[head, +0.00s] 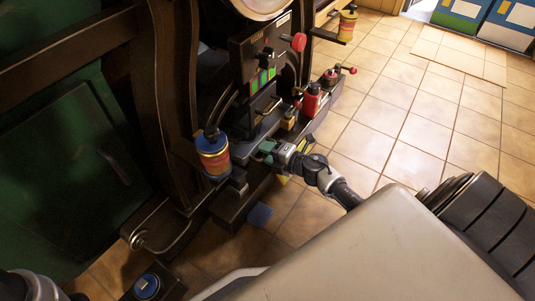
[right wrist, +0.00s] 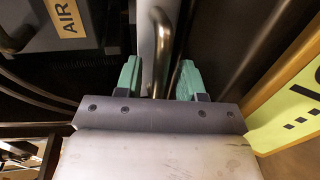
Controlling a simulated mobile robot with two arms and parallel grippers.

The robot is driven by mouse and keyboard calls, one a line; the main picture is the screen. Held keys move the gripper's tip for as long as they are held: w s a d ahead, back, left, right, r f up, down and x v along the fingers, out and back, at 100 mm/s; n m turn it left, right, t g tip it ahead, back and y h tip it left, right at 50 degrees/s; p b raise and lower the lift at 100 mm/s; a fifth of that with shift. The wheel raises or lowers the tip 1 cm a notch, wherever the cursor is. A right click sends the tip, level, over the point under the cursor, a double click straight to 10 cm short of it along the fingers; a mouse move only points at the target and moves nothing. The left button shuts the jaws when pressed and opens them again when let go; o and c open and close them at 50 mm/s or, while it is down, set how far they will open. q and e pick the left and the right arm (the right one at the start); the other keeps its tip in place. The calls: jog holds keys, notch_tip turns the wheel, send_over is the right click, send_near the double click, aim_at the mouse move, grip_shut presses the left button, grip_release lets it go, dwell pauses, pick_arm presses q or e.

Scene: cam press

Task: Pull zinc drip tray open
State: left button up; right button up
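My right gripper (head: 264,150) reaches in at the lower front of the dark press. In the right wrist view its two green fingertips (right wrist: 160,80) stand wide apart. A bent metal bar handle (right wrist: 160,40) lies between them, and a pale grey strip runs beside it. I cannot tell whether the fingers touch the bar. A grey metal ledge (head: 262,130), possibly the zinc drip tray, shows just above the gripper in the head view. The gripper and arm hide part of that area. My left gripper is not in view.
A striped canister (head: 213,154) stands left of my right gripper. A red can (head: 311,99) and levers with red knobs (head: 299,42) are on the press to the right. A blue button box (head: 147,286) is at lower left.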

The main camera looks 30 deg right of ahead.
grip_shut()
dwell(0.3)
jog(key=f+p+v, duration=0.2)
jog(key=v, duration=0.9)
jog(key=s+f+p+v, duration=0.1)
jog(key=f+p+v, duration=0.1)
jog(key=v, duration=0.9)
jog(key=shift+s+d+f+p, duration=0.25)
jog(key=shift+s+d+p, duration=0.05)
jog(key=shift+d+p, duration=0.1)
grip_release()
jog(key=shift+a, duration=0.1)
